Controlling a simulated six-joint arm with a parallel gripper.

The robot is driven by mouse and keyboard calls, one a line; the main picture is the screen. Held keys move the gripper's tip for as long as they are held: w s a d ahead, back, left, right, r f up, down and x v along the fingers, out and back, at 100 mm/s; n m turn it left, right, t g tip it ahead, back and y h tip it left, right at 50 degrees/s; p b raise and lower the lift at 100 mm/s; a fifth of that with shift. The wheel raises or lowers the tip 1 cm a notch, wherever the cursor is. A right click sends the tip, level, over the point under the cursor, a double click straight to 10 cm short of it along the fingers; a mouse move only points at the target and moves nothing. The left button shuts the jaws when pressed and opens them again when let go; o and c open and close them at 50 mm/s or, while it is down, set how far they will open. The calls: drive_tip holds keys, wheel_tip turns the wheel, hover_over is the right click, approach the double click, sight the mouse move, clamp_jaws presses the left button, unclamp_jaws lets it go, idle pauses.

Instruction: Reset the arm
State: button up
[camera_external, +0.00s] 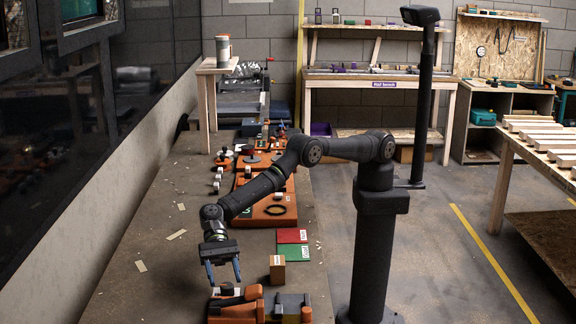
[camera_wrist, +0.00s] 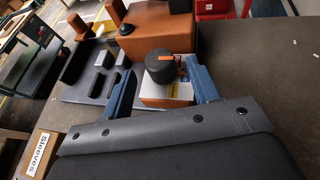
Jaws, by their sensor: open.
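My gripper (camera_external: 223,276) hangs low over the near part of the bench, with its two blue fingers pointing down. In the wrist view my gripper (camera_wrist: 162,88) is open, the blue fingers well apart. Between them in that picture is a black round knob (camera_wrist: 160,66) on a white and orange block (camera_wrist: 166,92). No contact with either finger is clear, and the block's lower part is hidden by my gripper body. Nothing is seen held.
An orange and black fixture (camera_external: 236,312) stands close by my gripper. A wooden box (camera_external: 277,270) labelled Sleeves is to its right. Red (camera_external: 292,236) and green (camera_external: 293,253) plates lie farther back, before orange trays with parts. Bare bench (camera_external: 165,285) lies left.

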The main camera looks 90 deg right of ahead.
sight(227, 285)
drive_tip(key=x, duration=0.4)
drive_tip(key=shift+a, duration=0.1)
drive_tip(key=shift+m+t, duration=0.4)
drive_tip(key=shift+s+m+t, duration=0.1)
drive_tip(key=shift+m+t, duration=0.2)
drive_tip(key=shift+t, duration=0.1)
drive_tip(key=v, duration=1.6)
drive_tip(key=shift+d+f, duration=0.2)
drive_tip(key=shift+d, duration=0.15)
drive_tip(key=x, duration=1.6)
drive_tip(key=shift+a+r, duration=0.15)
drive_tip(key=shift+a, duration=0.15)
